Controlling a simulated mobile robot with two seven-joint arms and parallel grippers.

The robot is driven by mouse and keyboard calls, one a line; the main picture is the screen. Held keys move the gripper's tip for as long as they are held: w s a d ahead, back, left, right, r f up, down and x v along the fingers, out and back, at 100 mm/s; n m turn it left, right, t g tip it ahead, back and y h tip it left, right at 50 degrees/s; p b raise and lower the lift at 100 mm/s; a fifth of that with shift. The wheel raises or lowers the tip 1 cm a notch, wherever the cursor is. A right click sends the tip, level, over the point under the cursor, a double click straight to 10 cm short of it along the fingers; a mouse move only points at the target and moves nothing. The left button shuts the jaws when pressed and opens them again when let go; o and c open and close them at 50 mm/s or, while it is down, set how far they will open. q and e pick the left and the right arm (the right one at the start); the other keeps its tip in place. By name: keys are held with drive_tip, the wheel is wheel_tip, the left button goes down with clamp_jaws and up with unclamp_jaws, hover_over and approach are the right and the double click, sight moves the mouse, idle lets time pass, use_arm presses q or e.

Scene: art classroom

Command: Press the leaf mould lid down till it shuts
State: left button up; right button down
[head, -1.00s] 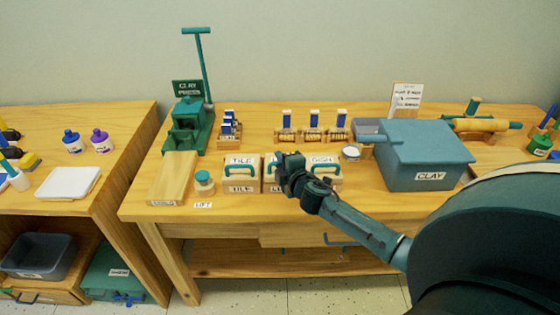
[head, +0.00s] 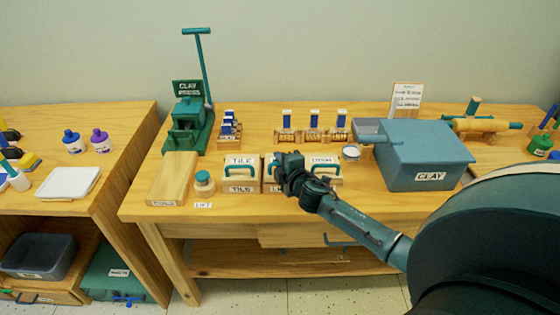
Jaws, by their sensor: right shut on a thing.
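The leaf mould (head: 271,187) is the middle one of three wooden moulds on the table, with a front label that starts with "L". My right gripper (head: 284,168) comes in from the right and covers most of this mould and its lid. It is shut at the lid's handle place, and the handle itself is hidden behind the gripper. I cannot tell whether a gap is left between lid and mould. My left gripper is out of view.
A tile mould (head: 240,185) stands close on the left, and another lidded mould (head: 326,168) close on the right. A blue clay bin (head: 428,155) stands right, near my arm.

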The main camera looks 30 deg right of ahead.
drive_tip(key=shift+r, duration=0.1)
drive_tip(key=shift+w+d+r+p, duration=0.25)
drive_tip(key=shift+r+p, duration=0.15)
drive_tip(key=shift+r, duration=0.1)
drive_tip(key=shift+w+d+r+p, duration=0.1)
drive_tip(key=shift+w+r+p, duration=0.15)
drive_tip(key=shift+r+p, duration=0.2)
drive_tip(key=shift+w+d, duration=0.1)
drive_tip(key=shift+w, duration=0.1)
drive_tip(key=shift+f, duration=0.1)
drive_tip(key=c, duration=1.8)
unclamp_jaws()
drive_tip(key=shift+o, duration=0.2)
drive_tip(key=v, duration=1.3)
drive_tip(key=shift+s+f, duration=0.1)
drive_tip(key=shift+s, duration=0.05)
drive_tip(key=shift+c, duration=0.2)
